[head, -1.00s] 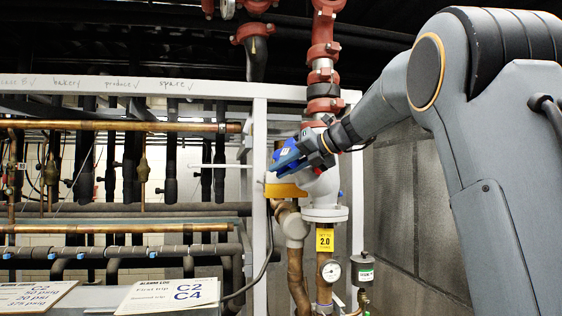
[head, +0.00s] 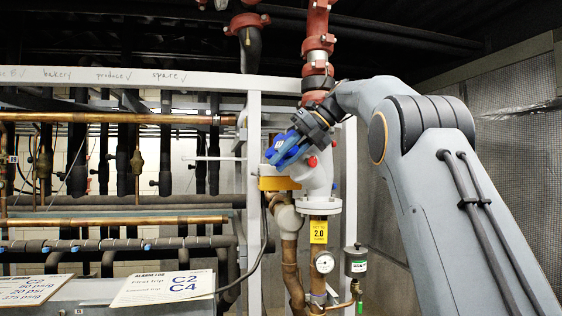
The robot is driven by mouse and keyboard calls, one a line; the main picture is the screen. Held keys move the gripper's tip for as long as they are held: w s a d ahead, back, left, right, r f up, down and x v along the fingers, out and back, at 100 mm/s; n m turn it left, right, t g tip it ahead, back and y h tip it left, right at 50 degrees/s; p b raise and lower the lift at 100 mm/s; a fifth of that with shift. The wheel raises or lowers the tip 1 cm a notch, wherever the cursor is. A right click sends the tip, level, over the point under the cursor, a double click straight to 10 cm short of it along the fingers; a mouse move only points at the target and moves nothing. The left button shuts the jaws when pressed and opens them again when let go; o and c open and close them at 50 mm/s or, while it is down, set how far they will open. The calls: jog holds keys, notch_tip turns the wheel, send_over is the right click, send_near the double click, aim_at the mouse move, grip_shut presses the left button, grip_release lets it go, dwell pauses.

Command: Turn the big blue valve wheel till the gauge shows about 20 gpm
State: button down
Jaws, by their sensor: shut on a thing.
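The blue valve wheel (head: 277,147) is on the left side of the pale valve body, in the middle of the head view. It is seen nearly edge-on, and my gripper covers much of it. My gripper (head: 291,150) reaches in from the upper right and is shut on the wheel; the exact contact of its fingers is hard to make out. The round white gauge (head: 325,262) is on the pipe below the valve. Its face is visible, but its needle and numbers are too small to read.
A yellow tag reading 2.0 (head: 319,231) hangs above the gauge. A yellow-orange block (head: 279,184) sits just below the wheel. A dark canister (head: 356,262) stands right of the gauge. The white frame post (head: 253,190) and copper pipes are close on the left.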

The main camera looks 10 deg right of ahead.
aim_at(297, 145)
dwell(0.5)
jog(key=c, duration=1.9)
grip_release()
jog(key=shift+d, duration=0.1)
jog(key=v, duration=0.6)
jog(key=shift+w+d+r, duration=0.1)
jog(key=shift+d+r, duration=0.1)
jog(key=shift+r, duration=0.05)
jog(key=shift+s+d+r, duration=0.3)
jog(key=shift+r, duration=0.05)
